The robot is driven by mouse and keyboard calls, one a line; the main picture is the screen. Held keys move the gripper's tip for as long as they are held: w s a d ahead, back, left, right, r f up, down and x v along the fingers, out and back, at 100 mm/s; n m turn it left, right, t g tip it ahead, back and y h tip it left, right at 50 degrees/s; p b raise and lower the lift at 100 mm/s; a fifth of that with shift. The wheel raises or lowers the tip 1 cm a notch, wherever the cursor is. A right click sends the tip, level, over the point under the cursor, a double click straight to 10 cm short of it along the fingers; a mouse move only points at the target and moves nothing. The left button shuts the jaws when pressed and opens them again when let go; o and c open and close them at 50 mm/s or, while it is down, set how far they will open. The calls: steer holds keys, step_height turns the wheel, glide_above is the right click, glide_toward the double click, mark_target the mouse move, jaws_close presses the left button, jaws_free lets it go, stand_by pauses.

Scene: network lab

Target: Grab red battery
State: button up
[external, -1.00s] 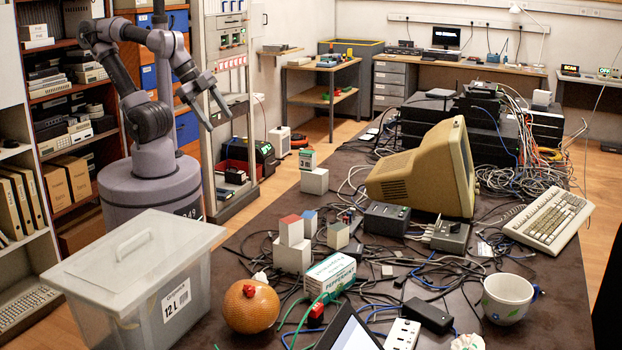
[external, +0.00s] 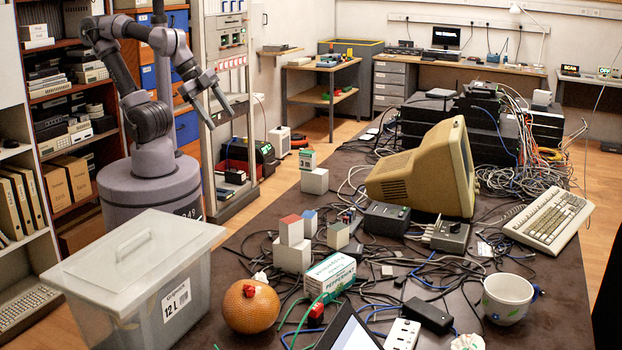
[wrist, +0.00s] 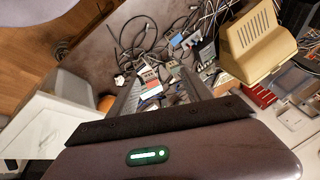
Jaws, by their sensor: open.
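No object is clearly readable as a red battery. A red-topped block (external: 291,230) stands on a white block (external: 291,256) on the dark table. Small red pieces also show on the orange ball (external: 249,290) and beside the peppermint box (external: 316,312). My gripper (external: 219,114) is open and empty, raised in the air left of and behind the table objects, well apart from them. In the wrist view my gripper (wrist: 164,82) points down over the table, with small grey, red and blue-topped blocks (wrist: 151,78) showing between its fingers.
A lidded clear bin (external: 185,290) stands at the front left. Cables spread over the table around the beige monitor (external: 425,170), the keyboard (external: 548,218) and the white mug (external: 506,299).

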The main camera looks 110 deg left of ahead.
steer(key=w+d+r+h, duration=0.15)
steer(key=w+d, duration=0.25)
steer(key=w, duration=0.8)
steer(key=n+g+h+p, duration=0.1)
steer(key=n+p, duration=0.1)
steer(key=n, duration=0.1)
glide_above(315, 305)
steer(key=s, duration=0.6)
step_height(315, 305, down, 21)
steer(key=b+x, duration=0.2)
steer(key=x, duration=0.3)
steer(key=b+x, duration=0.2)
steer(key=x, duration=0.4)
steer(key=b+x, duration=0.3)
steer(key=x, duration=0.3)
steer(key=shift+s+a+f, duration=0.25)
steer(key=shift+a+f, duration=0.05)
steer(key=shift+r, duration=0.1)
steer(key=shift+c, duration=0.2)
jaws_close()
